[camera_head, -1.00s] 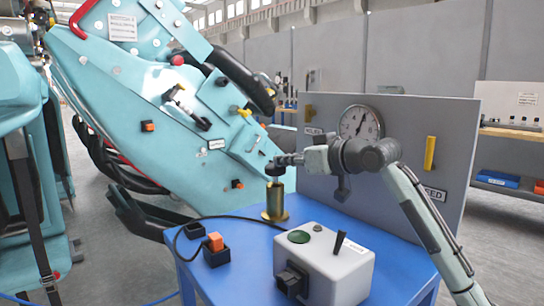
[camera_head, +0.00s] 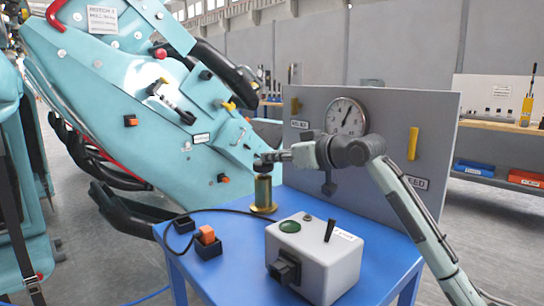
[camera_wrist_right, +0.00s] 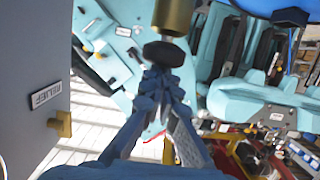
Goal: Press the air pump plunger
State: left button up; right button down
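The air pump is a brass cylinder (camera_head: 263,194) standing upright on the blue table, with a black round plunger knob (camera_head: 262,167) at its top. My right gripper (camera_head: 272,157) comes in from the right at the height of the knob, its fingertips at or just over it. In the right wrist view, its two fingers (camera_wrist_right: 163,77) come together right at the black knob (camera_wrist_right: 163,54), with the brass body (camera_wrist_right: 173,15) beyond. The fingers look shut, with nothing visible between them. Whether they touch the knob is unclear. My left gripper is not in view.
A grey control box (camera_head: 317,262) with a green button and black lever stands at the table's front. Small dark blocks, one with an orange top (camera_head: 207,236), sit left. A grey panel (camera_head: 395,120) with a gauge (camera_head: 346,117) and yellow handles stands behind. Teal machinery (camera_head: 150,100) fills the left.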

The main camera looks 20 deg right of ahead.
pick_arm(q)
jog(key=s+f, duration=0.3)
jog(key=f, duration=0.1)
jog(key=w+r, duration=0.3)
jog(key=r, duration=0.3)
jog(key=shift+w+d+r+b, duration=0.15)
jog(key=shift+b, duration=0.3)
pick_arm(e)
jog(key=s+d+r, duration=0.3)
jog(key=s+r, duration=0.3)
jog(key=s, duration=0.3)
jog(key=shift+d, duration=0.35)
jog(key=shift+r, duration=0.1)
dwell(0.4)
